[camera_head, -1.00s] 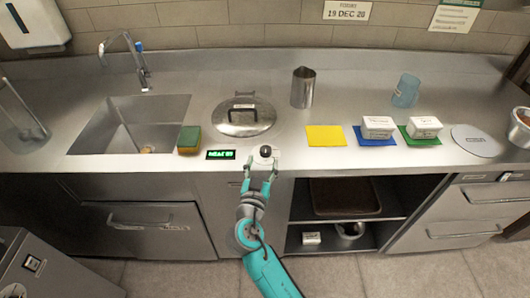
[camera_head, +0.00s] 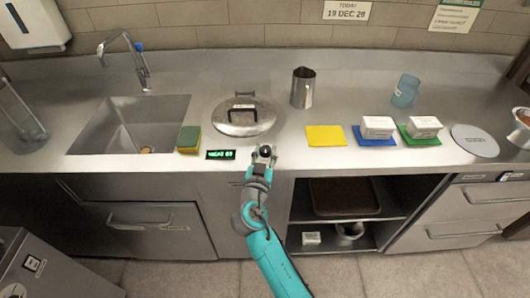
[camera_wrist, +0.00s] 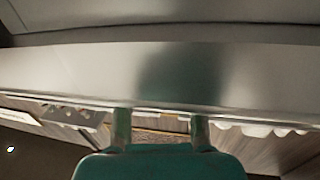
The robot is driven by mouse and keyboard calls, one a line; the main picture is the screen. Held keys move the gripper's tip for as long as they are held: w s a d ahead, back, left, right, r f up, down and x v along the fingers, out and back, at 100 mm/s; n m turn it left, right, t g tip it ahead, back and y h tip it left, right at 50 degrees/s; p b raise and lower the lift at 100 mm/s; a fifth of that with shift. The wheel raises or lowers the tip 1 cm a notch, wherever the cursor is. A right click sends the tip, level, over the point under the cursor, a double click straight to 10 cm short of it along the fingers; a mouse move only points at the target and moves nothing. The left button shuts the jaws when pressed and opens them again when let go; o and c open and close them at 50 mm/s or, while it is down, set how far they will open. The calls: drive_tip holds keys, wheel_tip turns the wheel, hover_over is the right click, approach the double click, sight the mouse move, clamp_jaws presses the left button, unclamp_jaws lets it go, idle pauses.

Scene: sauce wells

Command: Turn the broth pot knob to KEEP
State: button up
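The black round knob (camera_head: 265,151) sits at the counter's front edge, right of a small green-lit display (camera_head: 220,155). The display's small text reads roughly "HEAT 69", though I cannot read it surely. The broth pot's round steel lid (camera_head: 244,128) is set in the counter behind. My gripper (camera_head: 262,161) is at the counter edge, just in front of the knob and close to it. In the wrist view its two fingers (camera_wrist: 160,122) stand apart with nothing seen held between them. The knob does not show there, and I cannot tell whether a finger touches it.
A sponge (camera_head: 188,139) and sink (camera_head: 130,123) are to the left. A steel jug (camera_head: 303,87) stands behind right. A yellow mat (camera_head: 326,136), blue mat (camera_head: 362,142) and green mat (camera_head: 405,137) lie to the right. An open shelf is below.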

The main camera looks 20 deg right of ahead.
drive_tip(key=shift+s+d+f+n+t+y, duration=0.15)
drive_tip(key=shift+n+t+y, duration=0.25)
drive_tip(key=shift+n+y, duration=0.45)
drive_tip(key=shift+n+t+y, duration=0.3)
drive_tip(key=shift+n+y, duration=0.35)
drive_tip(key=shift+y, duration=0.7)
drive_tip(key=shift+d+f+n+y, duration=0.1)
drive_tip(key=shift+n+y, duration=0.4)
drive_tip(key=shift+y, duration=0.3)
drive_tip(key=shift+n+t+y, duration=0.4)
drive_tip(key=shift+y, duration=0.2)
drive_tip(key=o, duration=1.1)
drive_tip(key=shift+o, duration=0.2)
drive_tip(key=shift+r, duration=0.2)
drive_tip(key=s+a, duration=0.1)
drive_tip(key=s, duration=1.1)
